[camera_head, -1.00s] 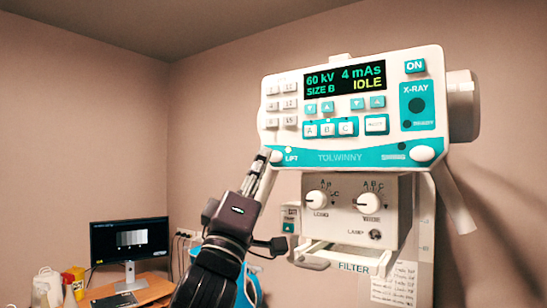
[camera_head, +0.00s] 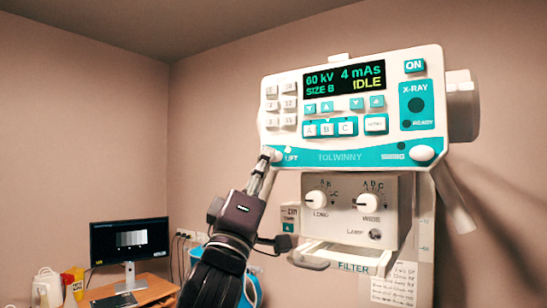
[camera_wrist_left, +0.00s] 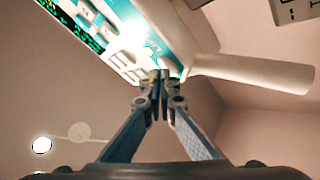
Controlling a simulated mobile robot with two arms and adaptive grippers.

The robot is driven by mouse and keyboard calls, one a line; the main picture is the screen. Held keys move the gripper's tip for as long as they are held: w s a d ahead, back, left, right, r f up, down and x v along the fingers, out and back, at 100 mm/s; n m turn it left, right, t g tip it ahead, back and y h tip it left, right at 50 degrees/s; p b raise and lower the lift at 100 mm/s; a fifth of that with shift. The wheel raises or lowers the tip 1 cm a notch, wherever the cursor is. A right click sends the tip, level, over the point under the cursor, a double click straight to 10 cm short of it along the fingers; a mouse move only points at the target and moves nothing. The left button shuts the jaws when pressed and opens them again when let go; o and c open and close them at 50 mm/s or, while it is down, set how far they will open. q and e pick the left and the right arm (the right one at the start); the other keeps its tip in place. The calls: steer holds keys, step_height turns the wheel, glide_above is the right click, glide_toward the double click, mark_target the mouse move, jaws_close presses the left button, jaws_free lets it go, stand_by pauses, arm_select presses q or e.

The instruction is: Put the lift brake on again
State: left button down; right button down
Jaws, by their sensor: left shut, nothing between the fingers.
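The white and teal X-ray control panel (camera_head: 355,110) fills the upper right of the head view, and its screen reads IDLE. The LIFT label (camera_head: 291,157) is at its lower left corner, beside a rounded white button (camera_head: 277,155). My left gripper (camera_head: 267,155) is shut and empty, with its tips at that corner, partly covering the button. In the left wrist view the closed fingertips (camera_wrist_left: 158,76) are at the panel's lower edge, close to the teal strip (camera_wrist_left: 165,50). I cannot tell whether they touch the button. My right gripper is out of view.
Below the panel is a white box with two knobs (camera_head: 355,203) and a lamp switch, above a filter tray (camera_head: 340,255). A handle (camera_head: 458,205) slopes down at the right. A monitor (camera_head: 129,240) stands on a desk at the lower left.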

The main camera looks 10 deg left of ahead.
arm_select(q)
steer(key=shift+w, duration=0.15)
stand_by(0.3)
steer(key=shift+s+a, duration=0.2)
steer(key=shift+s, duration=0.55)
steer(key=s, duration=0.1)
steer(key=s+a, duration=0.1)
steer(key=s, duration=0.2)
steer(key=shift+s+a, duration=0.35)
stand_by(0.6)
